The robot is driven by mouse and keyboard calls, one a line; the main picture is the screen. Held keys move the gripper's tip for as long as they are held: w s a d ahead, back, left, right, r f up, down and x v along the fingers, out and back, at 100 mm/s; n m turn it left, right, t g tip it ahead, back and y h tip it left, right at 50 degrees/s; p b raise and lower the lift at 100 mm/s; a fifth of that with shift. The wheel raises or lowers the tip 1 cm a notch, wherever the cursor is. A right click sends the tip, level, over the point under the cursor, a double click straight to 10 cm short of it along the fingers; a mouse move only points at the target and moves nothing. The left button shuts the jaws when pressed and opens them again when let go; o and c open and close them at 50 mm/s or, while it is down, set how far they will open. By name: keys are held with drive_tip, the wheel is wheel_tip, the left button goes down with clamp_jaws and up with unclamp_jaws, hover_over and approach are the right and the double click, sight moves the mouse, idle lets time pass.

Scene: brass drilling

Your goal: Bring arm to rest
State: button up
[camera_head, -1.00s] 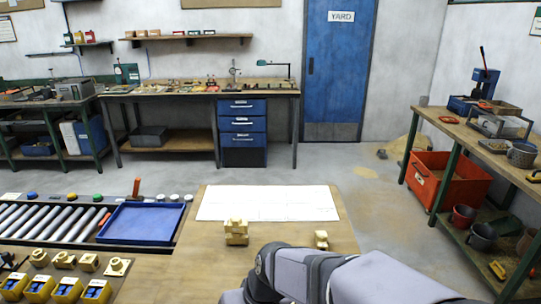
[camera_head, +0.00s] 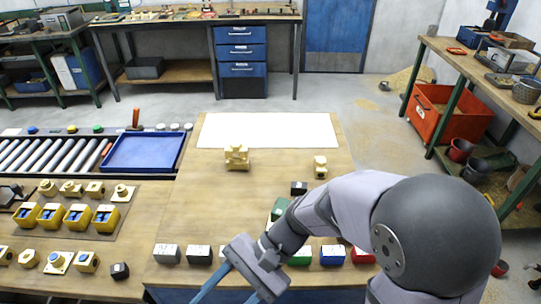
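In the head view my arm reaches in from the lower right over the workbench (camera_head: 190,210). My gripper (camera_head: 232,290) hangs at the bottom centre, near the bench's front edge. Its two blue fingers are spread apart with nothing seen between them; their tips run towards the lower picture edge. A brass part (camera_head: 237,158) stands on the bench by the white sheet (camera_head: 268,130), and a smaller brass part (camera_head: 320,167) stands to its right. Both are apart from my gripper.
A row of small boxes, with a grey one (camera_head: 166,254) at left, lines the front edge near my gripper. Brass parts and yellow holders (camera_head: 78,217) stand at left, below a blue tray (camera_head: 143,153) and rollers (camera_head: 50,155). The bench middle is mostly clear.

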drive_tip(key=w+d+f+n+t+h+b, duration=0.3)
drive_tip(key=d+f+h+b, duration=0.25)
drive_tip(key=d+f, duration=0.55)
drive_tip(key=w+d+f+n+t+h+b, duration=0.35)
drive_tip(key=d+f+b, duration=0.3)
drive_tip(key=d, duration=0.75)
drive_tip(key=shift+g, duration=0.25)
wheel_tip(320, 180, up, 12)
drive_tip(key=p, duration=1.3)
drive_tip(key=shift+s+d+r+p, duration=0.15)
drive_tip(key=shift+p, duration=0.2)
